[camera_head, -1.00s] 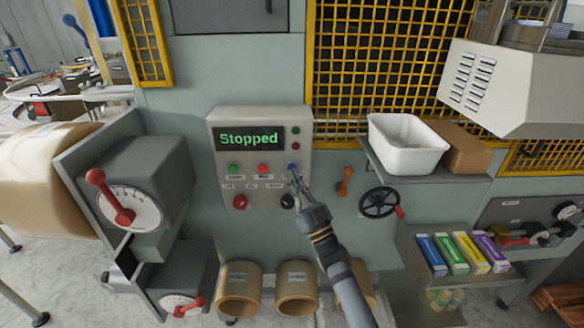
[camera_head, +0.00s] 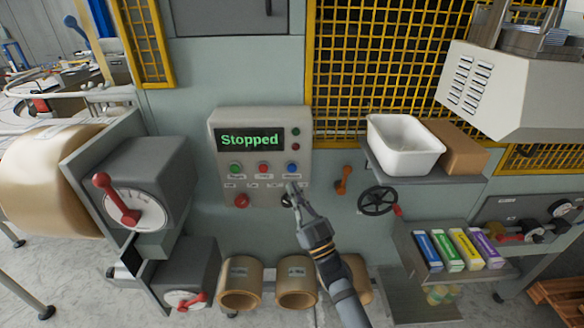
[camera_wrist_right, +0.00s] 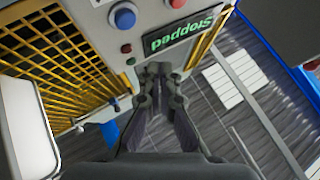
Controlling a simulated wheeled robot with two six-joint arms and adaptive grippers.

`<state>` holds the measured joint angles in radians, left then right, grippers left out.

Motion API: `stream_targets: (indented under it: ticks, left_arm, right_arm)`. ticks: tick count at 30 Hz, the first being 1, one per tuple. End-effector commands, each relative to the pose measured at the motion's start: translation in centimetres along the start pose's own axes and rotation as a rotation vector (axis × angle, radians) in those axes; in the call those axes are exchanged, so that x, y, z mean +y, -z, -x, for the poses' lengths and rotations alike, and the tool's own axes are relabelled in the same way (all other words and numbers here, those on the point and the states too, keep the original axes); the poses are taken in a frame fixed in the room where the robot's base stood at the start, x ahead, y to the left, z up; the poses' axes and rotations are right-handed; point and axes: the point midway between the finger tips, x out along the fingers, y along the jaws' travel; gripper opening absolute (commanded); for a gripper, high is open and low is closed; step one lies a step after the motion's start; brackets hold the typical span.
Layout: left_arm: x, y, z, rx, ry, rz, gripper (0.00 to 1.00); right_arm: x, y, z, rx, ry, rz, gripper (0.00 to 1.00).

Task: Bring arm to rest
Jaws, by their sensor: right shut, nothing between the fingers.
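My right gripper (camera_head: 293,187) is shut and empty in the head view. Its tip appears just below the blue button (camera_head: 292,169) on the control panel (camera_head: 217,150). The fingers partly cover the black knob under that button. The panel's screen (camera_head: 250,140) reads "Stopped" in green. In the right wrist view, my right gripper (camera_wrist_right: 160,70) points toward the panel, with the screen (camera_wrist_right: 178,40) and blue button (camera_wrist_right: 123,18) beyond it. A gap to the panel shows, but its size is hard to judge. My left gripper is not in view.
A white bin (camera_head: 403,165) and a cardboard box (camera_head: 457,145) sit on a shelf at right. Below are a handwheel (camera_head: 378,201) and an orange handle (camera_head: 343,180). Dial boxes with a red lever (camera_head: 116,198) stand at left. Cardboard rolls (camera_head: 240,277) lie below the panel.

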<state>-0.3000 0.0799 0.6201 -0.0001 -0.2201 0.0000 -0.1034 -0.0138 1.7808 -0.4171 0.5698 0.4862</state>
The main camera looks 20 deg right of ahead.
Motion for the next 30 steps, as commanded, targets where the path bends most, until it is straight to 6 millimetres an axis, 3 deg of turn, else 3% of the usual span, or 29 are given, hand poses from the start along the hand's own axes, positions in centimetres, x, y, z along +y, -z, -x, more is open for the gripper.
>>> stream_targets:
  ticks: [13, 16, 17, 20, 23, 27, 30]
  left_arm:
    - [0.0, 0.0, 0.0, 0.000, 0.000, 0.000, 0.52]
    - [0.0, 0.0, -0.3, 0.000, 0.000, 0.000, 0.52]
    - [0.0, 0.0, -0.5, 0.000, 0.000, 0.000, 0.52]
    - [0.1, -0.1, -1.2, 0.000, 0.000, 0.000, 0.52]
    - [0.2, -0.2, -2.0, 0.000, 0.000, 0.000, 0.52]
    - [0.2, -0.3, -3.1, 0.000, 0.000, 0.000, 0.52]
    - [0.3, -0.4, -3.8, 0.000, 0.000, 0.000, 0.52]
  right_arm:
    - [0.0, -0.1, 0.0, -0.001, 0.000, 0.000, 0.00]
    - [0.3, -1.6, 0.7, -0.035, -0.011, -0.002, 0.00]
    - [0.4, -2.7, 1.3, -0.060, -0.019, -0.003, 0.00]
    - [1.3, -8.4, 4.5, -0.199, -0.062, -0.008, 0.00]
    - [2.3, -15.7, 9.9, -0.392, -0.116, -0.009, 0.00]
    - [3.1, -24.3, 19.1, -0.664, -0.179, -0.008, 0.00]
    - [3.4, -29.3, 26.6, -0.858, -0.215, -0.006, 0.00]
